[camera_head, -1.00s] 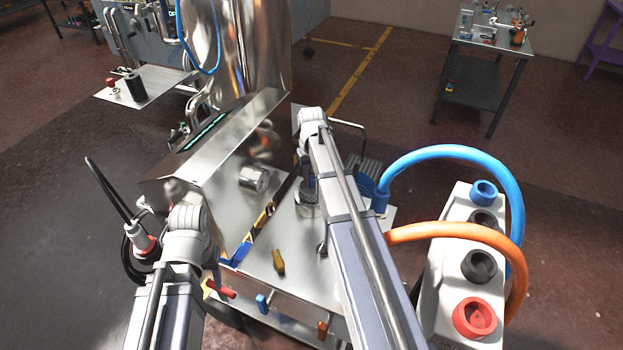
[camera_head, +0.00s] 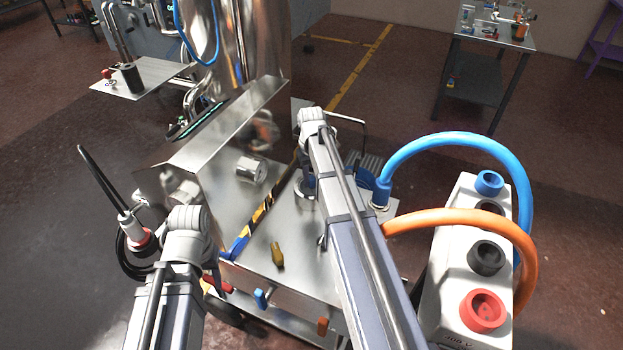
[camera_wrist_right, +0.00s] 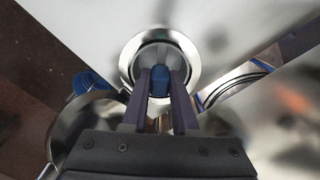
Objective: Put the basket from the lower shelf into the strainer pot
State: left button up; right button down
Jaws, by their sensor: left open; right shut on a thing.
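My right gripper (camera_wrist_right: 160,98) is shut on a blue grip of the basket (camera_wrist_right: 161,84). In the right wrist view the basket lines up with a round, shiny metal opening with a wide rim, the strainer pot (camera_wrist_right: 127,66). I cannot tell how deep the basket sits in it. In the head view the pot's rim (camera_head: 303,194) shows below my right wrist, and the arm hides much of it. My left gripper (camera_head: 210,258) is open at the lower left, away from the pot. Its fingers are largely hidden by its wrist.
A steel cart top (camera_head: 262,252) carries a brass-coloured fitting (camera_head: 278,256). A white box (camera_head: 458,255) with blue and orange hoses is at the right. A cable with a red-and-white plug (camera_head: 135,233) is at the left.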

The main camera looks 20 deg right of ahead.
jog(key=shift+f+b, duration=0.25)
jog(key=shift+b, duration=0.1)
dwell(0.7)
jog(key=c, duration=0.6)
grip_release()
notch_tip(320, 180, up, 8)
jog(key=p, duration=0.8)
jog(key=shift+f, duration=0.1)
jog(key=s+a+r+n+h+p, duration=0.1)
jog(key=s+a+n, duration=0.3)
jog(key=s+a, duration=1.6)
jog(key=a, duration=0.5)
jog(key=shift+s+r, duration=0.3)
jog(key=shift+s, duration=0.1)
